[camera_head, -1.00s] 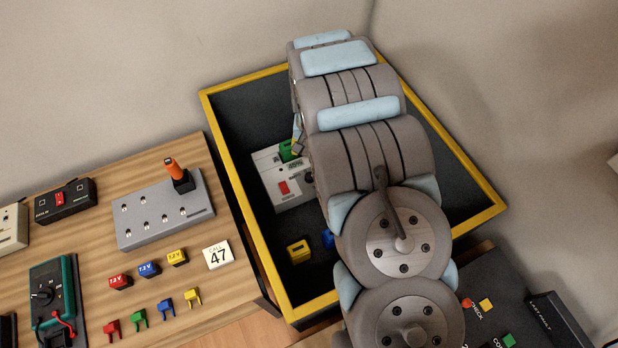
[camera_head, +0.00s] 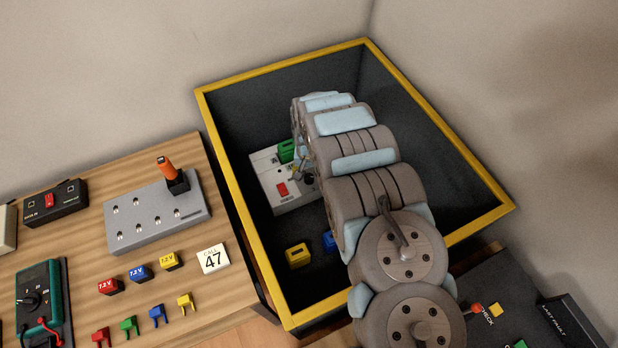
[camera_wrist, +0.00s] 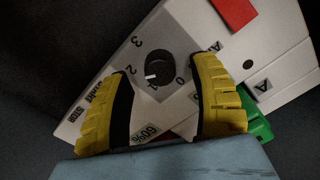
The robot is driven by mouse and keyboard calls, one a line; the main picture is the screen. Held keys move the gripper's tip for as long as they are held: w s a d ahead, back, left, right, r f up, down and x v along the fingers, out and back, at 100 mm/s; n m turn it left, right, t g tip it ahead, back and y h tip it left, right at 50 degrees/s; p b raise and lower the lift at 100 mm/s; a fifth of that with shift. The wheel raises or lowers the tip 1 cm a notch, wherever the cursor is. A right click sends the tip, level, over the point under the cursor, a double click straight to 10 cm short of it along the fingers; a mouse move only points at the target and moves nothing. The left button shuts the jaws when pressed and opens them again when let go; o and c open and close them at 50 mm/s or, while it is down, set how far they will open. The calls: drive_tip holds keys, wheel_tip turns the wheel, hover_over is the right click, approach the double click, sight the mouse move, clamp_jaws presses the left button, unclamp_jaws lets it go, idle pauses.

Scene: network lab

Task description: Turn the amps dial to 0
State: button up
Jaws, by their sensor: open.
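The amps dial (camera_wrist: 159,68) is a dark round knob on a pale panel (camera_wrist: 190,40) in the wrist view. The numbers 3, 2 and 0 are legible around it. Its white mark points toward the lower left, near the 2 and what looks like a 1. My gripper (camera_wrist: 165,85) is open, with its yellow and black fingers on either side below the knob, apart from it. In the head view the pale box (camera_head: 286,206) lies inside the yellow-rimmed bin (camera_head: 240,210). My arm covers part of the box, and the gripper there is mostly hidden.
A red switch (camera_head: 282,189) and a green part (camera_head: 287,150) are on the box beside the dial. A yellow block (camera_head: 298,254) and a blue one (camera_head: 329,240) lie on the bin floor. The bin walls surround my arm.

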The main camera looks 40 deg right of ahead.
drive_tip(key=shift+f, duration=1)
clamp_jaws()
